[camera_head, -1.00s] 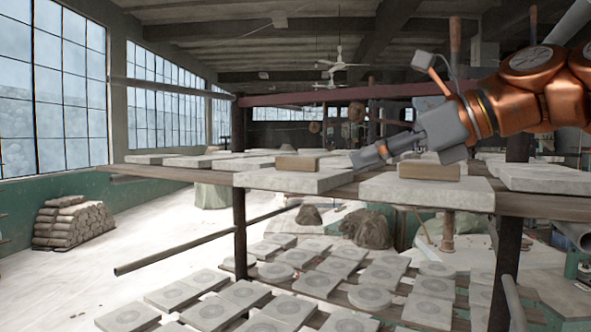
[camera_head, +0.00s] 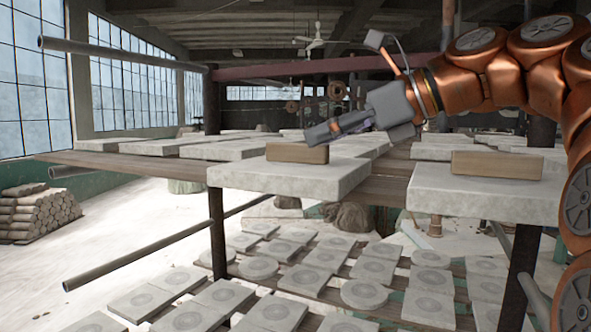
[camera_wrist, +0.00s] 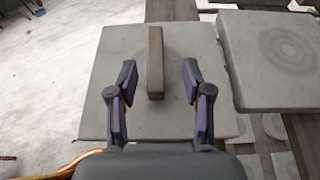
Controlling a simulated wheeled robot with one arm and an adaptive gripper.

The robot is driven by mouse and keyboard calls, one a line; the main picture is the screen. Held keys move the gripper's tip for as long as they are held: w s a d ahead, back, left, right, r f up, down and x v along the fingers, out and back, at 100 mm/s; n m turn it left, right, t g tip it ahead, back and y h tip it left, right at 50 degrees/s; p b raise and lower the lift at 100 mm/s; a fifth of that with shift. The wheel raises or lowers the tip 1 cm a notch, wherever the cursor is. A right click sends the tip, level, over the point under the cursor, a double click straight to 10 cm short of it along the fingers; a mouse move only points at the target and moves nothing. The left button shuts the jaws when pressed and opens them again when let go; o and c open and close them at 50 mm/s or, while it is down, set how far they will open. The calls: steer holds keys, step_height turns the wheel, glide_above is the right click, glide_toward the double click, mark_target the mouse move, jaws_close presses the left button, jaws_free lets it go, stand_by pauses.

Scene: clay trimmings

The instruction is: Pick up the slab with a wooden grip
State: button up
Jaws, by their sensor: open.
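A pale slab (camera_head: 285,180) with a wooden grip (camera_head: 297,152) on top lies at the front edge of the upper shelf. A second such slab (camera_head: 485,202) with its own grip (camera_head: 497,164) lies to the right. My gripper (camera_head: 318,133) is above the grip of the left slab. In the wrist view my open gripper (camera_wrist: 160,82) has one finger on each side of the near end of a grip (camera_wrist: 155,60), apart from it. The slab (camera_wrist: 110,55) lies beneath, partly hidden by the fingers and gripper body.
A neighbouring slab (camera_wrist: 262,85) with a round mark and no grip lies close on the right in the wrist view. More slabs cover the shelf behind and the lower rack (camera_head: 300,280). A dark post (camera_head: 217,230) supports the shelf.

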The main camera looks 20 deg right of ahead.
mark_target(297, 145)
steer(key=shift+x, duration=2.65)
steer(key=shift+s+a, duration=0.2)
jaws_close()
steer(key=shift+r, duration=0.1)
